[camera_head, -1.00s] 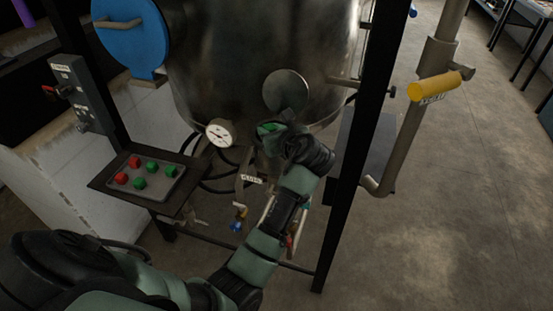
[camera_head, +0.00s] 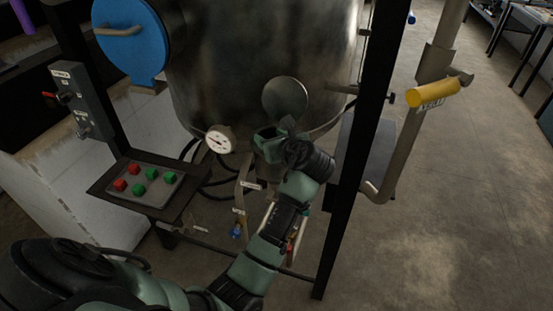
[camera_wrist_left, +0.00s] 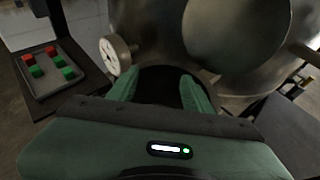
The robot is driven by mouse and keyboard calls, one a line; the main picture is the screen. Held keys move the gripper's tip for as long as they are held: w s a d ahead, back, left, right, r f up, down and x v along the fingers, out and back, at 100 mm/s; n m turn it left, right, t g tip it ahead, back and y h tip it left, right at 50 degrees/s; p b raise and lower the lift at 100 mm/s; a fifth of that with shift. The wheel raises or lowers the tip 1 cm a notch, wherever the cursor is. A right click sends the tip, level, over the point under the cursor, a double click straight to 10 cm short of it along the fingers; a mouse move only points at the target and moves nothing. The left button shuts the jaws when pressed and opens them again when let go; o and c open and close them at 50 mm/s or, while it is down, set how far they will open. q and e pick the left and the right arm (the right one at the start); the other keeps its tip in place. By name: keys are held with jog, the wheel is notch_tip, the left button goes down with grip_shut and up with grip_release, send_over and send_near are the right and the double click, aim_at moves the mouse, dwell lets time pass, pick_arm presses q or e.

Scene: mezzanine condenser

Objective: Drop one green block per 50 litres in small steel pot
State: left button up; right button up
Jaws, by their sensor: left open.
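My left gripper (camera_head: 268,140) is open at the lower front of the big steel vessel, with no block visible between its fingers. In the left wrist view the open fingers (camera_wrist_left: 160,84) frame a dark round area (camera_wrist_left: 160,92); I cannot tell for certain whether this is the small steel pot's mouth. A round steel disc (camera_head: 285,97) stands just above the gripper. A grey tray (camera_head: 160,197) at the left holds two red blocks (camera_head: 120,184) and three green blocks, one at the front (camera_head: 138,188), one behind (camera_head: 152,174), one at the right (camera_head: 170,177). My right gripper is out of view.
A white dial gauge (camera_head: 219,140) sits on the big steel vessel (camera_head: 225,70), left of the gripper; its reading is too small to tell. A black frame post (camera_head: 366,120) stands right of my arm. A yellow handle (camera_head: 432,94) sticks out farther right. Pipes and valves hang below.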

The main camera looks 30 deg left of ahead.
pick_arm(q)
jog(key=b+v, duration=0.1)
jog(key=v, duration=0.6)
jog(key=shift+s+d, duration=0.25)
jog(key=shift+d, duration=0.05)
jog(key=shift+r, duration=0.1)
